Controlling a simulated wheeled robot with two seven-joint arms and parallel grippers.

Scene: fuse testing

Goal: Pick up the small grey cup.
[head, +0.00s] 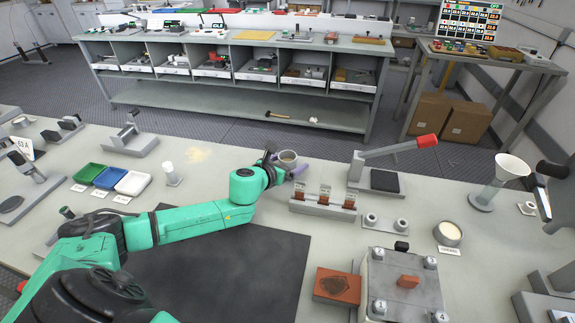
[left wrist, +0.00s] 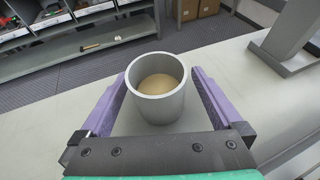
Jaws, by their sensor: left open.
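The small grey cup (head: 288,158) stands upright on the table near its far edge. In the left wrist view the cup (left wrist: 158,104) is round, open at the top, and holds a tan, sand-like filling. My left gripper (head: 282,167) is open at the cup. In the left wrist view its two purple fingers (left wrist: 161,80) lie on either side of the cup, with a gap showing on both sides. My right gripper is not in view.
Right of the cup are a fuse holder block (head: 322,202) and a red-handled lever press (head: 385,177). Left are green, blue and white trays (head: 132,183) and a small white-topped post (head: 171,174). A dark mat (head: 225,275) lies in front.

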